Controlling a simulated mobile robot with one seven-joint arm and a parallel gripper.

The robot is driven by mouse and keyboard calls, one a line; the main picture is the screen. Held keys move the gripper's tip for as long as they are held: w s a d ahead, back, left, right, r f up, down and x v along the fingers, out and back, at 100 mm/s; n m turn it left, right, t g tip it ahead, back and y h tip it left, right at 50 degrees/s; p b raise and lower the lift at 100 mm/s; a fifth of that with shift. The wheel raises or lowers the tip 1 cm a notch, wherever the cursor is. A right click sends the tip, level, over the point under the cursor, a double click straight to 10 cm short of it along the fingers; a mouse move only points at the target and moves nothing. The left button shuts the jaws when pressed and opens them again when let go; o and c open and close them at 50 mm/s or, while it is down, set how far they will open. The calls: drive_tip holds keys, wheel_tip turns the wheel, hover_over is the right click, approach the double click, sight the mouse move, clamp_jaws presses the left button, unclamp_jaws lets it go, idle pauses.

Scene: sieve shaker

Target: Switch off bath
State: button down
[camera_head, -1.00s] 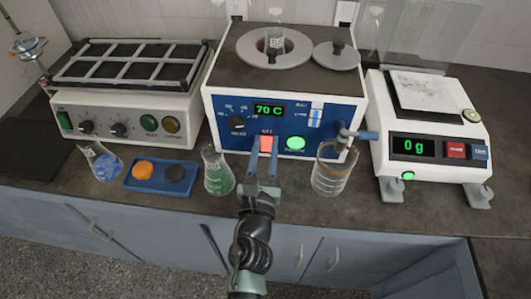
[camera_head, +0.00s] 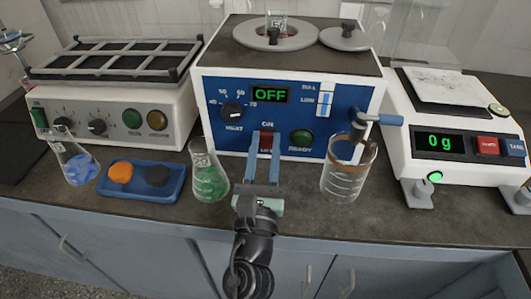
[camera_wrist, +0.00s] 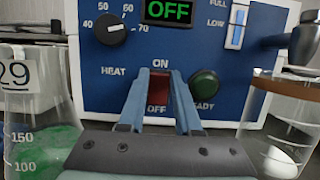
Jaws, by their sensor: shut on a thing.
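The bath (camera_head: 210,119) is a white box with a blue front panel, and its display (camera_head: 270,95) reads OFF in green. Its red power switch (camera_head: 265,143) is dark and unlit, between the labels ON and OFF; the switch also shows in the wrist view (camera_wrist: 159,89). The green ready lamp (camera_head: 302,140) is dim. My gripper (camera_head: 265,138) is at the front panel, its two blue fingers on either side of the switch, with the tips at the panel. The fingers partly cover the switch's sides. The heat knob (camera_head: 232,111) sits left of the display.
A flask of green stuff (camera_head: 209,180) stands close left of my gripper, and a beaker (camera_head: 347,175) stands under the bath's tap (camera_head: 375,118) on the right. A balance (camera_head: 445,145) is at right, a shaker (camera_head: 110,111) at left. A blue tray (camera_head: 142,186) holds two discs.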

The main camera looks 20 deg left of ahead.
drive_tip(key=c, duration=0.6)
unclamp_jaws()
drive_tip(key=shift+s+d+f, duration=0.1)
drive_tip(key=shift+s+f, duration=0.1)
drive_tip(key=shift+s, duration=0.05)
drive_tip(key=b+v, duration=0.4)
drive_tip(key=v, duration=0.7)
drive_tip(key=shift+s+b, duration=0.1)
drive_tip(key=shift+b, duration=0.3)
drive_tip(key=shift+s+d, duration=0.2)
drive_tip(key=shift+s, duration=0.4)
